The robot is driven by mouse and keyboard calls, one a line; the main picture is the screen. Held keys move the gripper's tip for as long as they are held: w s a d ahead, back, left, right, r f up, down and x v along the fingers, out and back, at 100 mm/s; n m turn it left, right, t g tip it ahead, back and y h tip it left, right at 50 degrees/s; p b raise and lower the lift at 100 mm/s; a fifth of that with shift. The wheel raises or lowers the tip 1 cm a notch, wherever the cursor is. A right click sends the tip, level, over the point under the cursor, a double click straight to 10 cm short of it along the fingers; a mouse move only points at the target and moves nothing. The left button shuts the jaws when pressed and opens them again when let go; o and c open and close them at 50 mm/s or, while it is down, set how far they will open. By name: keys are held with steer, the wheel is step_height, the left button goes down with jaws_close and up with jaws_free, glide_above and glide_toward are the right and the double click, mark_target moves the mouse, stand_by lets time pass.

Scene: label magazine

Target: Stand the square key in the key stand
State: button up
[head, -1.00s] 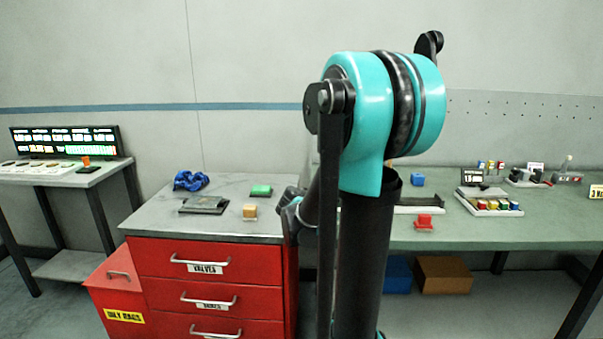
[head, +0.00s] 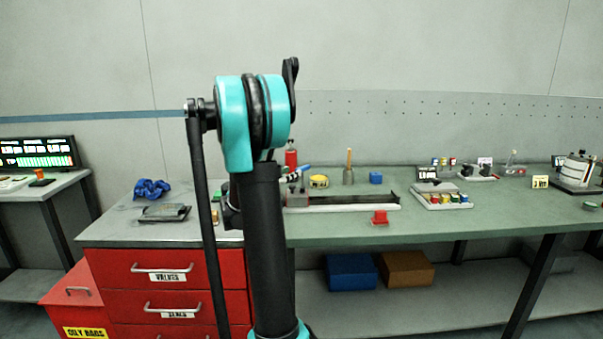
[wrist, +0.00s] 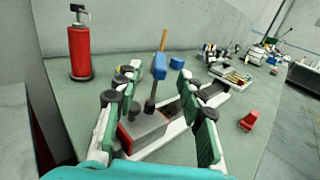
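I cannot tell for sure which item is the square key or the key stand. My gripper (wrist: 158,78) is open and empty in the wrist view, its green-padded fingers wide apart over the workbench. Between and beyond the fingers is a grey block (wrist: 143,130) at the near end of a long channel fixture (wrist: 182,125). A blue-topped piece (wrist: 159,66) on a dark stem rises from or behind the block. A red block on a flat base (wrist: 249,120) stands right of the channel; it also shows in the head view (head: 380,217).
A red bottle (wrist: 79,48) stands at the left. A rack of coloured pieces (head: 447,199), a blue block (head: 376,178) and a yellow round item (head: 318,181) are on the bench (head: 480,225). A red drawer cabinet (head: 165,285) adjoins it.

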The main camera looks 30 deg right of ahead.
mark_target(303, 167)
steer(key=shift+f+x, duration=0.1)
steer(key=shift+x, duration=1.8)
steer(key=shift+f+x, duration=0.15)
steer(key=shift+x, duration=1.8)
steer(key=shift+c, duration=0.5)
jaws_close()
